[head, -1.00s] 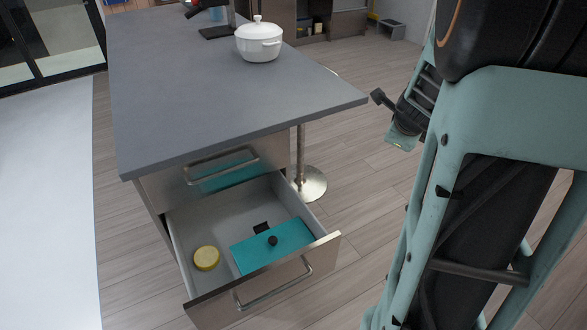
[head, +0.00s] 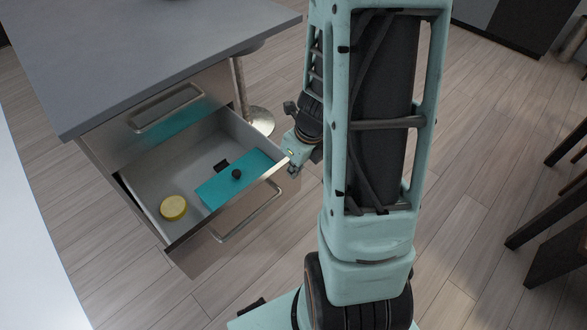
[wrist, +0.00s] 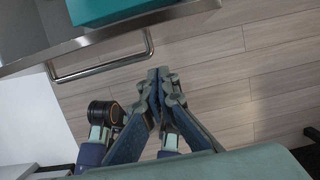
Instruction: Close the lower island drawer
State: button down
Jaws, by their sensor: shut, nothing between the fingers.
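The lower island drawer (head: 190,246) is pulled out of the grey-topped island. Its metal front has a bar handle (head: 247,213), which also shows in the wrist view (wrist: 100,66). Inside lie a round yellow object (head: 173,207) and a teal box (head: 222,186) with a dark knob. My gripper (head: 293,168) is beside the right end of the drawer front in the head view, partly behind my arm. In the wrist view my gripper (wrist: 158,72) is shut and empty, its tips near the right end of the handle. I cannot tell whether it touches.
The upper drawer (head: 160,110) of the island is shut. A metal post with a round base (head: 258,120) stands behind the drawer. Dark furniture legs (head: 550,215) stand at the right. The wooden floor in front of the drawer is clear.

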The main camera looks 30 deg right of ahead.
aim_at(281, 171)
jog(key=shift+w+a+f+b, duration=0.25)
jog(key=shift+w+a+f, duration=0.05)
jog(key=shift+w+f, duration=0.6)
jog(key=shift+w+a+f+b, duration=0.2)
jog(key=shift+w+a+f, duration=0.05)
jog(key=shift+w+f, duration=0.7)
jog(key=shift+w+a+f+b, duration=0.3)
jog(key=shift+w+f, duration=0.45)
jog(key=shift+f, duration=0.3)
